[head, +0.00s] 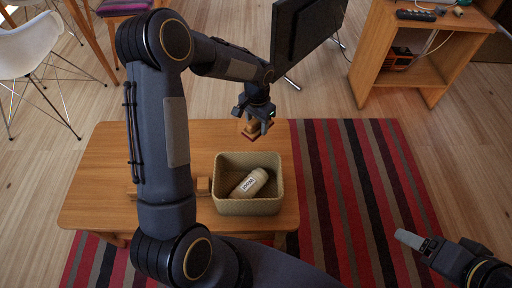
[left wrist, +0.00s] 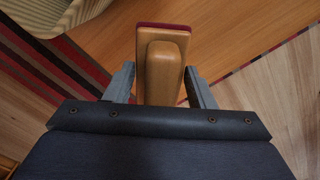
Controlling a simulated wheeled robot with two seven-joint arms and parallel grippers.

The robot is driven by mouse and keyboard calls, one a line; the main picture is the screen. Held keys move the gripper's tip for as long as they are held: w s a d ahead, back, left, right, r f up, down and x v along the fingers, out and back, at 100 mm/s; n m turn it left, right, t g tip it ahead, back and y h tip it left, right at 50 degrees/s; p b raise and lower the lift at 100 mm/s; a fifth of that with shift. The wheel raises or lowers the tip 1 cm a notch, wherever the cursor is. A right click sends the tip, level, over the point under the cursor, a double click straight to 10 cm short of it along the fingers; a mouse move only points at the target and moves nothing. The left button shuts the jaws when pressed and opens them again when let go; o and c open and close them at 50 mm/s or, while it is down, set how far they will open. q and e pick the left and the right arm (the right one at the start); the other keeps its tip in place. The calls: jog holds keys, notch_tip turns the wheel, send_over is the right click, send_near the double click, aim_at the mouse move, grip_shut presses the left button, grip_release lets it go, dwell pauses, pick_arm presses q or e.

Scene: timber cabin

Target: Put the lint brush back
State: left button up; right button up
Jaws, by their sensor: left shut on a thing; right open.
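The lint brush (left wrist: 161,65) has a wooden body with a dark red pad along its far edge. In the left wrist view my left gripper (left wrist: 161,88) is shut on it, one finger on each side. In the head view my left gripper (head: 257,124) holds the brush (head: 250,131) above the far right part of the wooden table, beyond the basket. The basket (head: 249,207) is woven and beige, and stands at the table's right end. A pale bottle (head: 250,183) with a dark label lies tilted inside it. My right gripper (head: 412,242) is at the lower right, over the rug, away from the table.
The low wooden table (head: 105,165) has bare room at the left. A wooden block (head: 203,186) sits beside the basket, partly hidden by my left arm. A striped rug (head: 350,190) lies to the right. A dark screen (head: 303,38) and a wooden shelf unit (head: 375,55) stand behind.

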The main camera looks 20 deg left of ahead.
aim_at(256, 148)
pick_arm(q)
notch_tip(256, 148, down, 11)
jog(key=b, duration=0.3)
jog(key=shift+w+a+r, duration=0.1)
jog(key=shift+w, duration=0.05)
jog(key=o, duration=0.4)
jog(key=shift+f, duration=0.25)
jog(key=o, duration=0.5)
jog(key=shift+r, duration=0.1)
